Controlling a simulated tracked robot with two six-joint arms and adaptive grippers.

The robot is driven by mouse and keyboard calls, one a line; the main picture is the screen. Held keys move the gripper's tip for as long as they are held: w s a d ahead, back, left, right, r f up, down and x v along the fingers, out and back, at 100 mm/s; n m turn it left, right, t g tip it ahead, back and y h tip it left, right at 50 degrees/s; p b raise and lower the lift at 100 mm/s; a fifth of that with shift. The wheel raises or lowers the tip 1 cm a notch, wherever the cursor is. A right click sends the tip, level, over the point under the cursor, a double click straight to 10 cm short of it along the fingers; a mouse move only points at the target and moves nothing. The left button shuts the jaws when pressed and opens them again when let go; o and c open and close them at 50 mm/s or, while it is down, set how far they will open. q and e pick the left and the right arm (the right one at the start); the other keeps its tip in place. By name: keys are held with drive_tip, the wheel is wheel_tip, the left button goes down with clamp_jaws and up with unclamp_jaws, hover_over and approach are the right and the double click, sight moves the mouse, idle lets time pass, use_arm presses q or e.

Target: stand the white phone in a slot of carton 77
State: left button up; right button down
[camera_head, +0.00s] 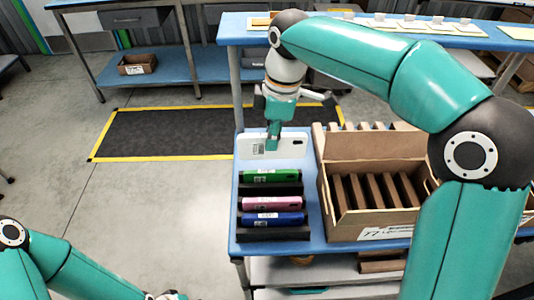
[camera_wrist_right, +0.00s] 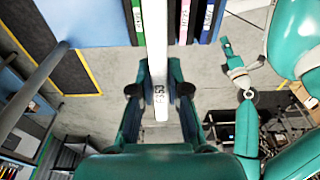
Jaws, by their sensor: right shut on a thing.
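The white phone (camera_head: 292,146) has a label at its left end and shows its broad face in the head view. My right gripper (camera_head: 273,143) comes down from above and is shut on it. In the right wrist view the phone (camera_wrist_right: 154,40) appears as a narrow white strip running between the two fingers (camera_wrist_right: 159,92). Carton 77 (camera_head: 375,233) is an open brown box, to the right of the phone, with upright dividers forming slots. My left arm is at the lower left in the head view; its gripper (camera_head: 168,295) is cut off by the bottom edge.
A black rack (camera_head: 273,234) holds green (camera_head: 270,176), pink (camera_head: 270,203) and blue (camera_head: 272,219) phones just in front of the white one. A second divided carton (camera_head: 375,127) adjoins carton 77 behind. A blue shelf (camera_head: 232,30) with small items runs along the back.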

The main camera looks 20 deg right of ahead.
drive_tip(key=d+r, duration=0.1)
drive_tip(key=d+r+m+p, duration=0.1)
drive_tip(key=shift+d+m, duration=0.3)
drive_tip(key=s+d+f+m+h+p, duration=0.15)
drive_tip(key=s+d+m+p, duration=0.25)
drive_tip(key=d+m, duration=0.6)
drive_tip(key=m+b, duration=0.6)
hover_over(372, 193)
drive_tip(key=s+a, duration=0.2)
drive_tip(key=shift+f, duration=7)
drive_tip(key=shift+w+f+t+h+b, duration=0.15)
drive_tip(key=shift+f+t+b, duration=0.05)
drive_tip(key=shift+f+b, duration=0.7)
drive_tip(key=shift+w+f+t+h+b, duration=0.1)
drive_tip(key=shift+f+t+b, duration=0.1)
drive_tip(key=shift+f+b, duration=0.65)
drive_tip(key=shift+f, duration=0.45)
